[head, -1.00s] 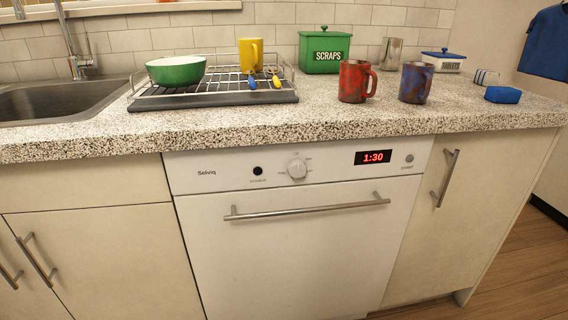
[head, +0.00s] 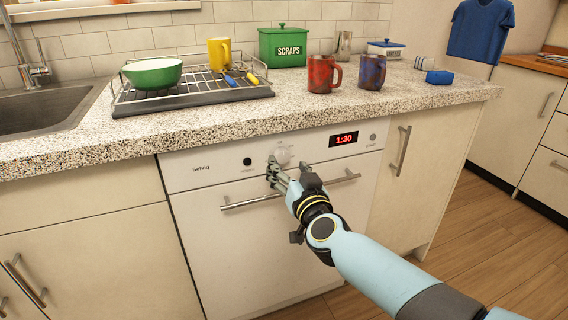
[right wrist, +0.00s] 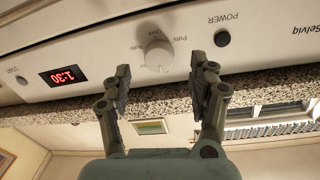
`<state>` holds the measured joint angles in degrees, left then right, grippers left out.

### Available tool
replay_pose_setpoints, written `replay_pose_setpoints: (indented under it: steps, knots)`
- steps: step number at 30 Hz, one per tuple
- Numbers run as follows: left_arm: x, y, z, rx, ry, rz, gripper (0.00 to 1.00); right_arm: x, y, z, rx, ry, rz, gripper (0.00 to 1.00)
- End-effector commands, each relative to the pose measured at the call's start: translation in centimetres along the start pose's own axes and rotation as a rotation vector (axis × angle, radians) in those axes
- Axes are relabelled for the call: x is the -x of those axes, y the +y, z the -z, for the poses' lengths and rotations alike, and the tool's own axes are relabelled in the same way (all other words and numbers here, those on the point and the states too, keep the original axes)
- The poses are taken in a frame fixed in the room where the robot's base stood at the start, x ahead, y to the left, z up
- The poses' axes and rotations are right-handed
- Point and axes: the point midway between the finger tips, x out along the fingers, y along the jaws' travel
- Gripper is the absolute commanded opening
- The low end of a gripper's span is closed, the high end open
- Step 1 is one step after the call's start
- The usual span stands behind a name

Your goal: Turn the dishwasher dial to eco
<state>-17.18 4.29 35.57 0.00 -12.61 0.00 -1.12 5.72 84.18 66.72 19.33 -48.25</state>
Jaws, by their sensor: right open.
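The white dishwasher (head: 240,255) has a dial (head: 282,156) in the middle of its front panel. The dial also shows in the right wrist view (right wrist: 158,54), upside down, with small labels around it that I cannot read clearly. My right gripper (head: 285,172) is just below and in front of the dial in the head view. In the right wrist view its two fingers (right wrist: 164,80) are spread apart, one on each side of the dial's lower position in the picture, with nothing between them. I cannot tell whether a finger touches the dial. My left gripper is not in view.
The bar handle (head: 290,190) crosses the dishwasher door close below my right gripper. A black power button (head: 247,161) and a red 1:30 display (head: 343,139) flank the dial. The speckled counter (head: 200,125) overhangs the panel, with mugs and a dish rack on top.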

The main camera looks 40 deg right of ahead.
Motion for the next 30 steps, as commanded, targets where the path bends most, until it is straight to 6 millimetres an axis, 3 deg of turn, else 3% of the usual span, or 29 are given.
replay_pose_setpoints:
  steps: [7, 17, 30]
  knots:
    - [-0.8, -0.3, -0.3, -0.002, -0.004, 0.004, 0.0, -3.2, 0.0, -0.1, 0.0, 0.0, 0.0, 0.6]
    - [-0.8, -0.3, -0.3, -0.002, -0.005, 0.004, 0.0, -3.7, 0.0, -0.1, 0.0, -0.002, 0.0, 0.6]
    - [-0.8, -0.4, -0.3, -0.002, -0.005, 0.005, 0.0, -3.7, 0.0, -0.1, 0.0, -0.001, 0.0, 0.05]
